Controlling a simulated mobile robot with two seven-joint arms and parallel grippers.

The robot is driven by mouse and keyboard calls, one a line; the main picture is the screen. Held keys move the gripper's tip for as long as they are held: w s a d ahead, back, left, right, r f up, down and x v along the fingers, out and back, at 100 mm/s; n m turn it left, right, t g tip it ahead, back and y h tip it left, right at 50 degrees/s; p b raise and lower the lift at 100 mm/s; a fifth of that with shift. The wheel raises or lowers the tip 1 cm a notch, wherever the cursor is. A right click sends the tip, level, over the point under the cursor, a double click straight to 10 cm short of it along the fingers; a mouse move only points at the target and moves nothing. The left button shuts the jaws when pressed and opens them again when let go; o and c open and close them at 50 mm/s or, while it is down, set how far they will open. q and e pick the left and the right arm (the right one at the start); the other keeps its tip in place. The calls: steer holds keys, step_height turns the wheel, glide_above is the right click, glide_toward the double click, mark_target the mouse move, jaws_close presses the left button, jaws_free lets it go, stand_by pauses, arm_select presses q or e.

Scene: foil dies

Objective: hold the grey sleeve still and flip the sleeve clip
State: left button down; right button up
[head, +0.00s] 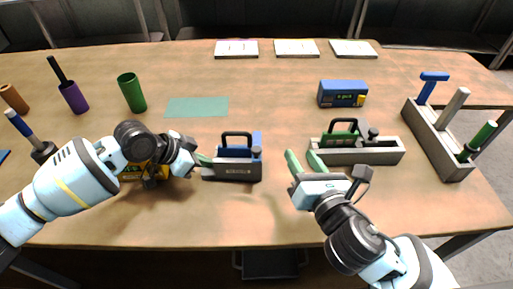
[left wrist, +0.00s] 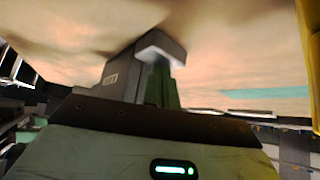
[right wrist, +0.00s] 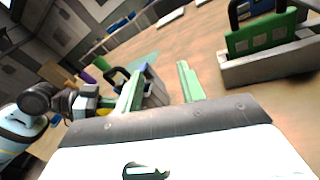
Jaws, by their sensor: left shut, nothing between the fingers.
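The grey sleeve (head: 232,173) sits on the table in front of my base, with a blue block and a black handle standing up in it.
A pale sleeve with a green block (head: 350,157) stands right of my right gripper. A blue box (head: 342,93), a grey rack (head: 438,140) and a teal mat (head: 197,107) lie farther out. A yellow box (head: 130,173) is partly under my left arm.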

mark_target(258, 154)
steer(key=s+a+n+y, duration=0.1)
steer(key=s+a+n, duration=0.45)
steer(key=s, duration=0.25)
steer(key=shift+m+t, duration=0.3)
steer(key=shift+m, duration=0.15)
steer(key=x, duration=1.2)
steer(key=shift+w+a+f, duration=0.2)
steer(key=shift+w+f, duration=0.05)
steer(key=shift+w, duration=0.05)
jaws_close()
